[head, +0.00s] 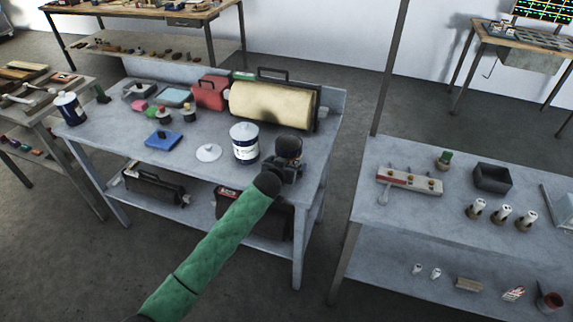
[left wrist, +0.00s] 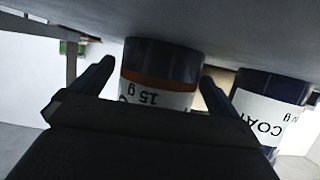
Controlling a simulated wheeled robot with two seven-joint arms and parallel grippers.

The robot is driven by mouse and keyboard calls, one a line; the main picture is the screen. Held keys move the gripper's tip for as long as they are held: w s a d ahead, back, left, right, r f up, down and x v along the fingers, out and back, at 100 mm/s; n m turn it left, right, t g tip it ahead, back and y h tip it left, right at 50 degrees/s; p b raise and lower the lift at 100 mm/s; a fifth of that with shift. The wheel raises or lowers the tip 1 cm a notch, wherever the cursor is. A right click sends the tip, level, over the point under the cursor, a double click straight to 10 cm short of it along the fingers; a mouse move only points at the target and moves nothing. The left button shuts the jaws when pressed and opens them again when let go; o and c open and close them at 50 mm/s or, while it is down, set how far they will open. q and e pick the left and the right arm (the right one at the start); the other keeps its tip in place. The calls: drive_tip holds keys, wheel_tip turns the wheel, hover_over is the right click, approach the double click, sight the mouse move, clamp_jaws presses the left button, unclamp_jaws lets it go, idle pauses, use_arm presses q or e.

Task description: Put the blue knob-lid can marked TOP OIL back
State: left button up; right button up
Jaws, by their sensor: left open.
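My left gripper (head: 287,165) is low over the right end of the grey workbench. In the left wrist view its open fingers (left wrist: 155,82) stand on either side of a can (left wrist: 160,65) with a dark blue end, an orange band and a white label reading "15 g". Contact cannot be told. In the head view a dark rounded top (head: 290,147) shows just beyond the gripper, apparently this can. TOP OIL is not readable on any can. A white-labelled can (head: 245,145) with a dark blue base stands to the left; it appears as the "COAT" can (left wrist: 270,110).
A white knobbed lid (head: 208,152) and a blue block-like item (head: 163,139) lie on the bench. Another dark blue and white can (head: 70,108) stands at its left end. A large tan roll (head: 272,101) sits behind. A second table (head: 400,215) stands right, across a gap.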

use_arm(q)
drive_tip(key=shift+s, duration=0.2)
drive_tip(key=shift+s+a+r, duration=0.15)
drive_tip(key=shift+s+a, duration=0.05)
drive_tip(key=shift+s, duration=0.15)
drive_tip(key=b+v, duration=0.3)
drive_tip(key=v, duration=0.8)
drive_tip(key=shift+r, duration=0.1)
drive_tip(key=shift+d, duration=0.1)
use_arm(e)
wheel_tip(320, 180, up, 8)
drive_tip(key=w+a, duration=0.1)
drive_tip(key=shift+w+a+g, duration=0.3)
drive_tip(key=shift+a, duration=0.1)
